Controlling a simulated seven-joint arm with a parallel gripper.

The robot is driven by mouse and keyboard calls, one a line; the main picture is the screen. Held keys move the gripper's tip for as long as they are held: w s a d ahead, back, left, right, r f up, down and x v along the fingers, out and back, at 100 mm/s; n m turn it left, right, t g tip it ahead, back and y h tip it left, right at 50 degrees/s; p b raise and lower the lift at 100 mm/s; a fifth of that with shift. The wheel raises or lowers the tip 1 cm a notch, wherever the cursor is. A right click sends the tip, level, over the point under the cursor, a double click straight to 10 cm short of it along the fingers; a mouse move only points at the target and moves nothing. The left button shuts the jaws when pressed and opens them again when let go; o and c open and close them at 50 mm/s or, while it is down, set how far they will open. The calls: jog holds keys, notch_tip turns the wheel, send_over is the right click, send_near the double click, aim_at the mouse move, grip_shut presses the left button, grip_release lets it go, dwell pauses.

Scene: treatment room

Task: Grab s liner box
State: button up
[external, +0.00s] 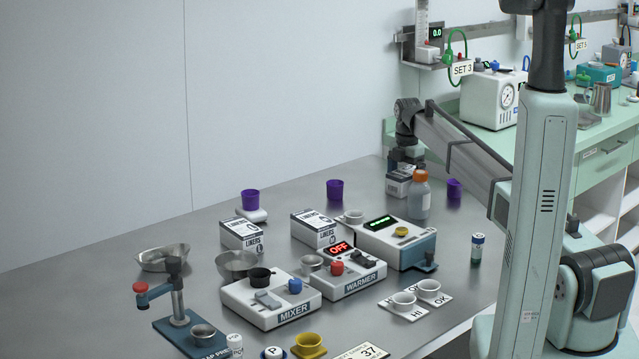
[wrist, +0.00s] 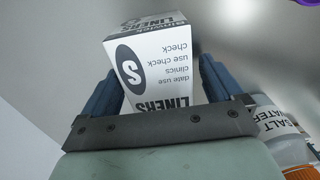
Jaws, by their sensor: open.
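A salt water bottle (external: 419,196) with an orange cap stands close to the right of the S box. Two other liner boxes (external: 242,234) (external: 313,228) stand further left. Purple cups (external: 334,190) (external: 454,188) stand nearby. A warmer (external: 346,281) and mixer (external: 270,301) are in front.

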jog(key=shift+c, duration=0.3)
jog(key=c, duration=1.1)
jog(key=shift+c, duration=0.2)
